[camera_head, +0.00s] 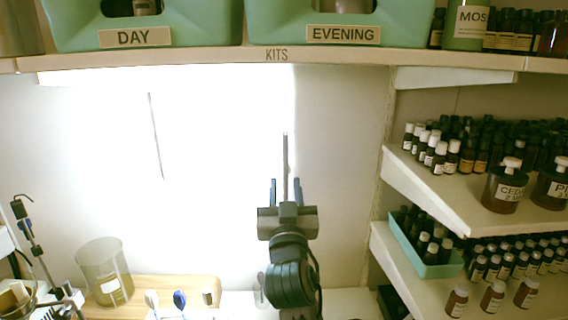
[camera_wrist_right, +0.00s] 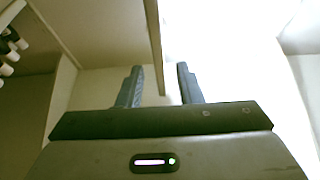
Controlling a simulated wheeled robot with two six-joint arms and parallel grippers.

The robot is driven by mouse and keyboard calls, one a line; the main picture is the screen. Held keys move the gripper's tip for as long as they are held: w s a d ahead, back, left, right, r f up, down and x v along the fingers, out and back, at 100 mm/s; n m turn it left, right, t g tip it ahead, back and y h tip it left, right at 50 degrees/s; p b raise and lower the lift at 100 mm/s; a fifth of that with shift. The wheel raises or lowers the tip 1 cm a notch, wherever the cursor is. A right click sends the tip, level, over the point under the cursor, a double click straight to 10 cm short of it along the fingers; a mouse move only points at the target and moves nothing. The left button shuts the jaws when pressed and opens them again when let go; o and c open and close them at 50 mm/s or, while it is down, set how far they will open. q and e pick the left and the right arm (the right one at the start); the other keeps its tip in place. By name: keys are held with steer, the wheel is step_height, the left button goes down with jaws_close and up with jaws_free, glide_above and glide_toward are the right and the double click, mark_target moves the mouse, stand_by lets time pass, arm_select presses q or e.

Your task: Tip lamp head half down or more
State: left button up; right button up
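My right gripper (camera_head: 285,187) points up in front of the bright back wall, its two fingers apart. In the right wrist view the gripper (camera_wrist_right: 160,80) is also open, with a clear gap between the fingers. A thin upright grey bar (camera_head: 285,155) rises between and above the fingers in the head view. A narrow pale strip (camera_wrist_right: 154,45) comes down toward the finger gap in the wrist view. I cannot tell whether either is part of the lamp head. No lamp head is clearly recognisable; the glare washes out detail. My left gripper is not in view.
A shelf edge marked KITS (camera_head: 277,55) runs above, carrying green bins labelled DAY (camera_head: 75,32) and EVENING (camera_head: 290,15). Bottle shelves (camera_head: 430,190) stand at the right. A glass beaker (camera_head: 104,262) and a wooden board (camera_head: 190,285) are at the lower left.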

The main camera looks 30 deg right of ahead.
mark_target(286, 172)
steer(key=p+x, duration=0.1)
steer(key=x, duration=0.4)
steer(key=shift+s+d+r+p, duration=0.1)
steer(key=shift+s+p, duration=0.05)
steer(key=shift+p, duration=0.25)
steer(key=shift+x, duration=0.8)
jaws_close()
